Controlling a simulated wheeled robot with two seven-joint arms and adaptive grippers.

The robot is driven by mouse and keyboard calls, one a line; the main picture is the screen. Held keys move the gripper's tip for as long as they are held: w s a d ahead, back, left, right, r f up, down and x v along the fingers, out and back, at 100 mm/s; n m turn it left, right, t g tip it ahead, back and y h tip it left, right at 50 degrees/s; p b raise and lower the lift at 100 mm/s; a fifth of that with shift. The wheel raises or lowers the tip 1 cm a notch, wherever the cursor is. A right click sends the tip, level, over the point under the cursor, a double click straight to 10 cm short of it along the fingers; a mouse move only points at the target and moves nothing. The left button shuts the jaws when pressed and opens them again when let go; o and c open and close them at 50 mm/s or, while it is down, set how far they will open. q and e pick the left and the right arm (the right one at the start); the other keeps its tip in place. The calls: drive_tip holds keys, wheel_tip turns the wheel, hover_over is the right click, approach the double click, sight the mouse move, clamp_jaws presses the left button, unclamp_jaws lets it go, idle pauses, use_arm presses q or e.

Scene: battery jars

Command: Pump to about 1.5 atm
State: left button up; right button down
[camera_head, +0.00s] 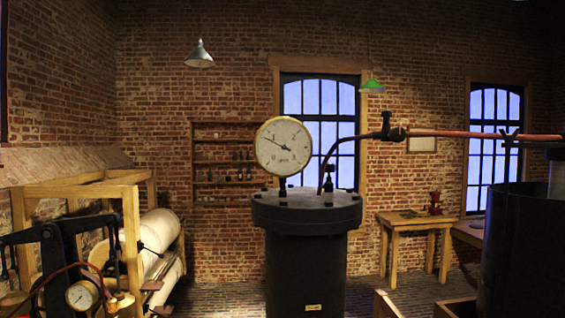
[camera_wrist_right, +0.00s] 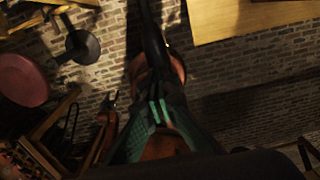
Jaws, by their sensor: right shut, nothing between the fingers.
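A round white pressure gauge (camera_head: 283,146) with a brass rim stands on the lid of a dark cylindrical vessel (camera_head: 306,222) in the head view. Its needle points to the upper left; the numbers are too small to read. A reddish pipe (camera_head: 480,135) runs from a black valve (camera_head: 387,128) to the right, and its thinner end bends down to the lid. In the right wrist view my right gripper (camera_wrist_right: 157,104) has its teal fingers shut and empty. A long dark rod (camera_wrist_right: 150,30) shows just beyond its tips; I cannot tell whether they touch. My left gripper is not in view.
A wooden frame (camera_head: 130,235) with pale rolls, a black lever mechanism (camera_head: 58,258) and a second small gauge (camera_head: 82,295) stand at the left. A large dark tank (camera_head: 520,250) stands at the right. A small wooden table (camera_head: 405,220) is behind.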

use_arm(q)
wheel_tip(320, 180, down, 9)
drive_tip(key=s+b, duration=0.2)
drive_tip(key=b, duration=0.7)
use_arm(e)
wheel_tip(320, 180, down, 14)
wheel_tip(320, 180, up, 15)
drive_tip(key=p, duration=0.9)
drive_tip(key=shift+r, duration=0.1)
use_arm(q)
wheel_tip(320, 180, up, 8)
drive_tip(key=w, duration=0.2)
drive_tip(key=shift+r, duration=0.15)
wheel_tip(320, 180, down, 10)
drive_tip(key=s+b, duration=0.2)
drive_tip(key=b, duration=0.8)
use_arm(e)
wheel_tip(320, 180, down, 15)
wheel_tip(320, 180, up, 15)
drive_tip(key=p, duration=0.9)
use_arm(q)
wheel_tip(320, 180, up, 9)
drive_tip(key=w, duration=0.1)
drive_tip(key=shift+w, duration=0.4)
use_arm(e)
drive_tip(key=shift+f, duration=0.2)
